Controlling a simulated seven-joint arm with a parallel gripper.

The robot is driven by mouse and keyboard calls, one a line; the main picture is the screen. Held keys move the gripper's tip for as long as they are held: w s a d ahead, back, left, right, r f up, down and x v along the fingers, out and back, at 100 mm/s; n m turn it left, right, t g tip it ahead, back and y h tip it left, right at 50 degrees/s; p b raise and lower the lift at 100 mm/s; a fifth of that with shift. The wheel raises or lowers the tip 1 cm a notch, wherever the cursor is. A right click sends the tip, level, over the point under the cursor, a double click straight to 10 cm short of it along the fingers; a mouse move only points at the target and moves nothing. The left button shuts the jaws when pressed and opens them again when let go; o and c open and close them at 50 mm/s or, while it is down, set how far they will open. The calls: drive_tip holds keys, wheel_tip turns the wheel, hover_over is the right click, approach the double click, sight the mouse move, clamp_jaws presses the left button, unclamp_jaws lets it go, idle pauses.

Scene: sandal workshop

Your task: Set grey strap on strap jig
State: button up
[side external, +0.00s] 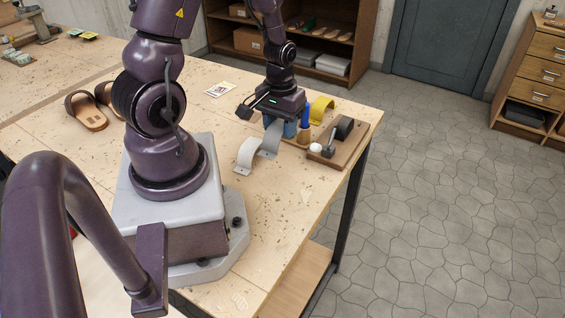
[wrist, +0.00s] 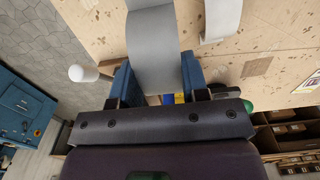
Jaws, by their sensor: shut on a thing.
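My gripper (side external: 281,124), with blue fingers, is shut on a curved grey strap (side external: 270,139), held above the table. In the wrist view the strap (wrist: 153,45) runs between the fingers of my gripper (wrist: 157,78) and out of the top of the picture. A second, paler strap (side external: 246,154) stands arched on the table, left of the held one; it also shows in the wrist view (wrist: 221,16). Right of my gripper is a wooden board (side external: 347,156) with a black rounded block (side external: 344,128), which looks like the strap jig. No strap lies over the block.
A yellow arched strap (side external: 321,109) and a blue upright object (side external: 305,116) stand just behind and left of the board. A white-headed tool (side external: 316,148) is at the board's left. Sandals (side external: 90,110) and a card (side external: 220,89) lie farther left. The front table is clear.

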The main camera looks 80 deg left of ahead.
drive_tip(key=shift+w+a+f, duration=0.1)
drive_tip(key=shift+w+f, duration=0.05)
drive_tip(key=shift+f, duration=1.75)
drive_tip(key=shift+w+f, duration=0.1)
drive_tip(key=shift+f, duration=1.8)
drive_tip(key=shift+f, duration=0.1)
drive_tip(key=o, duration=0.9)
